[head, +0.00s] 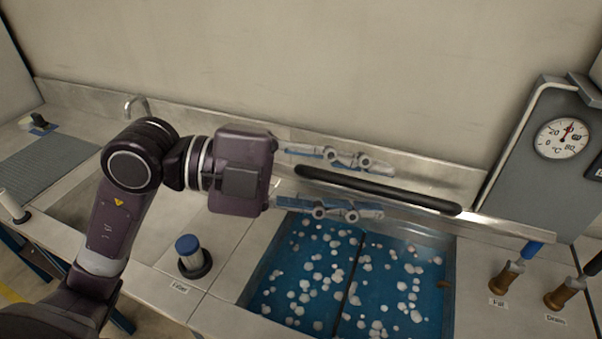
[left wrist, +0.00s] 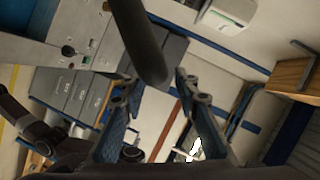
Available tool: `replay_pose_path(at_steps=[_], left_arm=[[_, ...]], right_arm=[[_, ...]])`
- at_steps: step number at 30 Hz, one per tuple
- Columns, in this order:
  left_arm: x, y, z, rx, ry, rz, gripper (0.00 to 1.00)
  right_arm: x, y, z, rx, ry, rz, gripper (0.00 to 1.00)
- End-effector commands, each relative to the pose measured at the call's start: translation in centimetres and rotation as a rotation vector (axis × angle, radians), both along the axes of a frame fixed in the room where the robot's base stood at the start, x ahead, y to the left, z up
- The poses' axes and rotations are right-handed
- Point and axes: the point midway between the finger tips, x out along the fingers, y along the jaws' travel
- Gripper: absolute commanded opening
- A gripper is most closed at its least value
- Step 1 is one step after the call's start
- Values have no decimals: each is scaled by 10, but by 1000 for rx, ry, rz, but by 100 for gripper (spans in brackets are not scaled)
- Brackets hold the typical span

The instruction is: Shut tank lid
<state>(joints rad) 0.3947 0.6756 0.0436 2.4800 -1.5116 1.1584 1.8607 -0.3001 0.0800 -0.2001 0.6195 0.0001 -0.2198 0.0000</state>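The tank (head: 453,290) is open and shows blue water with many white balls floating in it. Its lid (head: 490,226) appears to stand raised at the tank's back edge, seen nearly edge-on as a metal strip. A long black bar handle (head: 378,188) runs along the lid. My left gripper (head: 387,191) is open, with one finger on each side of the handle in the head view. In the left wrist view the handle (left wrist: 140,40) shows above and between the spread fingers (left wrist: 155,83). I cannot tell whether they touch it. My right gripper is not in view.
A grey panel with a round temperature gauge (head: 562,138) stands at the right. A blue-capped filter (head: 190,254) stands left of the tank. A wall is close behind.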

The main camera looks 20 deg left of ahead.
Motion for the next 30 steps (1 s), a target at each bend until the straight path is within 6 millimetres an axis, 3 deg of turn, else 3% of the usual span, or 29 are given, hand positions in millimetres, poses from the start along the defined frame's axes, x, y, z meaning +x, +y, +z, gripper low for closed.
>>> replay_pose_path(at_steps=[9,15,29,30], left_arm=[[-17,49,8,1,3,3,29],[-25,69,12,1,1,2,29],[-28,77,14,2,1,-1,29],[-28,77,14,2,1,-1,24]], right_arm=[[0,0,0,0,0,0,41],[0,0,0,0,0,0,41],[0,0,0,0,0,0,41],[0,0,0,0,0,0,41]])
